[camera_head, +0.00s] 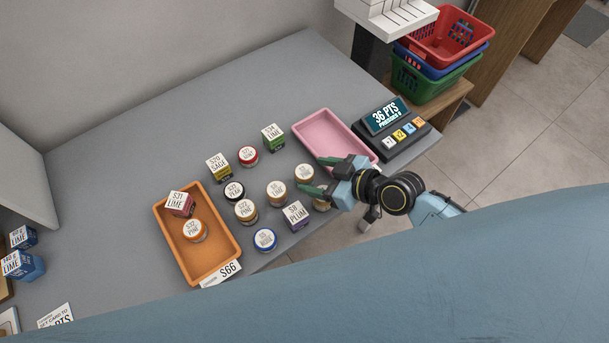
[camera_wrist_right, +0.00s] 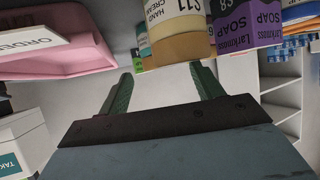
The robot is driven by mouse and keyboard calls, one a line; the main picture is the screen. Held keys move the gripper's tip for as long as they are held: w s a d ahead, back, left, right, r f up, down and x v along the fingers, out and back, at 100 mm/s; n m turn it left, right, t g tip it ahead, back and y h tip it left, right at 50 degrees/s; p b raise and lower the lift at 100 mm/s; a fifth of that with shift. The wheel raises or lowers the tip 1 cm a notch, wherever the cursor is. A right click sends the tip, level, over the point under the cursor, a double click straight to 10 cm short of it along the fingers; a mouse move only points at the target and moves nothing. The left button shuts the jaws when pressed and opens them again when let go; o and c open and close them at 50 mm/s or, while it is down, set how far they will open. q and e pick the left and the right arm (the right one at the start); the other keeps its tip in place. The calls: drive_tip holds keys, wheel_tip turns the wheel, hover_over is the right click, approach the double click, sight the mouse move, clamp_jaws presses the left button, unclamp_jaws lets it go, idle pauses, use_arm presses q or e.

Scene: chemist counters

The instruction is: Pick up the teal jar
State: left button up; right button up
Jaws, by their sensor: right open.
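I cannot pick out a clearly teal jar in the head view. Several round jars stand on the grey counter, among them a blue-lidded jar (camera_head: 264,239), a red-lidded jar (camera_head: 248,155) and a tan jar (camera_head: 304,174). My right gripper (camera_head: 311,174) is open, its green fingers around or just above this tan jar; I cannot tell which. My left gripper is not in view.
A plum box (camera_head: 295,214) is near the front edge. A pink tray (camera_head: 340,142) and a points terminal (camera_head: 392,128) are at right. The back counter is clear.

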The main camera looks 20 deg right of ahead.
sight(305, 172)
drive_tip(key=x, duration=0.4)
drive_tip(key=shift+w+a, duration=0.1)
drive_tip(key=shift+w, duration=0.05)
drive_tip(key=shift+c, duration=0.4)
drive_tip(key=c, duration=1)
